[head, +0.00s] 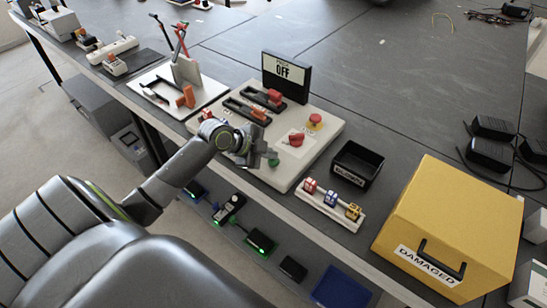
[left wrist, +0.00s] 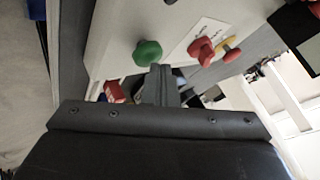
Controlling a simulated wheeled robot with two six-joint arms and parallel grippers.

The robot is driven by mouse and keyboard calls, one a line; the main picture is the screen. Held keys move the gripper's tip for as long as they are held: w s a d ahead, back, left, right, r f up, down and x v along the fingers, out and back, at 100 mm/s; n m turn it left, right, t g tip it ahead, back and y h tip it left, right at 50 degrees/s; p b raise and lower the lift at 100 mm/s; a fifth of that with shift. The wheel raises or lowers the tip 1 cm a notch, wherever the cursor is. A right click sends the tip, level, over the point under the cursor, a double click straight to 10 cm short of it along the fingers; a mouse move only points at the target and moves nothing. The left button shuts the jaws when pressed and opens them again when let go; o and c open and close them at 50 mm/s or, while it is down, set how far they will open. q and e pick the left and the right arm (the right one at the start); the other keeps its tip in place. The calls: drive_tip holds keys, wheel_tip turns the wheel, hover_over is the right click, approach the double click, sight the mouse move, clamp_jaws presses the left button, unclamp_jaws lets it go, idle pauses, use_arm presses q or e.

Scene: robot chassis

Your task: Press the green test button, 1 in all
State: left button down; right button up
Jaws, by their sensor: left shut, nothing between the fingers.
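The green button (head: 273,162) is a round mushroom cap at the near edge of a pale control panel (head: 319,155). My left gripper (head: 266,154) is shut and empty, its tips right beside the green button and partly covering it in the head view. In the left wrist view the green button (left wrist: 147,53) shows just left of the closed fingertips (left wrist: 160,72). I cannot tell whether they touch. A sign reading OFF (head: 286,74) stands at the panel's back. My right gripper is not in view.
The panel also bears a red knob (head: 295,140), a red button on a yellow base (head: 315,121) and red-handled switches (head: 259,110). To the right are a black tray (head: 357,164), small padlock-like blocks on a white strip (head: 331,200) and a yellow DAMAGED box (head: 450,225).

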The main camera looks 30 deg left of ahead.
sight(270, 160)
use_arm(q)
drive_tip(key=shift+r+p, duration=0.85)
drive_tip(key=shift+r, duration=0.2)
wheel_tip(270, 160, up, 5)
drive_tip(key=p, duration=0.4)
idle(0.7)
